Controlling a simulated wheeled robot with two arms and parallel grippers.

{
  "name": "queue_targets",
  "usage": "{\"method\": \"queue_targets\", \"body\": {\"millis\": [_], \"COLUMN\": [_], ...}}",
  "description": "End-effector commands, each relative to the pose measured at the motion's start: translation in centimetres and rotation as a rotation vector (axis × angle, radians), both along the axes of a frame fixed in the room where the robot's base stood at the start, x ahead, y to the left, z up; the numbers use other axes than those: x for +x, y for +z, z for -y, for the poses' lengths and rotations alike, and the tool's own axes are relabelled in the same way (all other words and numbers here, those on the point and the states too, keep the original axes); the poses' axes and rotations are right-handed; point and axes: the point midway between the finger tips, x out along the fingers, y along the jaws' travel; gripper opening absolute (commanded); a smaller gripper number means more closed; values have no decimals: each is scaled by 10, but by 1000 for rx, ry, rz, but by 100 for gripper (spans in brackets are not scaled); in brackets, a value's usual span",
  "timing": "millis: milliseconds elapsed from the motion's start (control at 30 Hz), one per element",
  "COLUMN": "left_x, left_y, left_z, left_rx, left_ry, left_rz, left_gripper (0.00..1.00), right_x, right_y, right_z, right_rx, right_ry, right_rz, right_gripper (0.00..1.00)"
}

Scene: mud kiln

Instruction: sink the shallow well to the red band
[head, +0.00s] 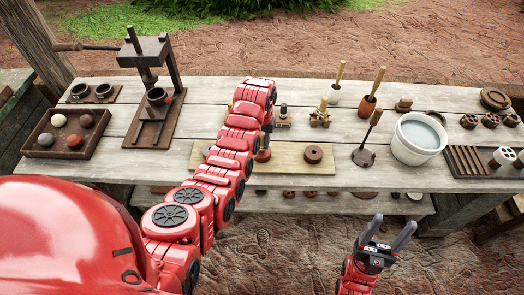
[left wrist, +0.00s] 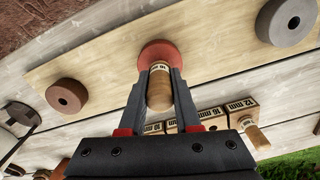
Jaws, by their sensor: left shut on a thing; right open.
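My left gripper (left wrist: 160,78) is shut on a wooden-handled peg (left wrist: 159,92), which has a pale lettered band at its far end. That end is at a red-brown round piece (left wrist: 162,54) on the pale board (left wrist: 110,55); its depth there and any red band cannot be made out. In the head view the arm hides most of this gripper; the red-brown piece (head: 262,155) shows beside it. A brown disc with a centre hole (head: 313,154) lies to the right on the board, also in the wrist view (left wrist: 67,95). A greyer holed disc (left wrist: 285,20) lies on the other side. My right gripper (head: 386,238) is open and empty before the bench.
Blocks marked in millimetres (left wrist: 210,117) stand close beside the left gripper. A lever press (head: 150,75) and a tray of balls (head: 67,132) stand left. A white bucket (head: 418,140), a dark-based stand (head: 364,156) and a rack (head: 468,160) are right.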

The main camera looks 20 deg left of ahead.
Motion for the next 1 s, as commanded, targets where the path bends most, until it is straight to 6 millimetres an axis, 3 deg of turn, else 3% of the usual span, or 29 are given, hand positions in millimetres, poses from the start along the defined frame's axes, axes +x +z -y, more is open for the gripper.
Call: {"method": "queue_targets", "body": {"millis": [1000], "left_x": [0], "left_y": [4], "left_z": [0], "left_rx": [0], "left_ry": [-1], "left_rz": [0], "left_gripper": [0], "right_x": [0], "right_y": [-3], "right_z": [0], "right_rx": [0], "right_ry": [0], "right_rz": [0], "right_gripper": [61]}}
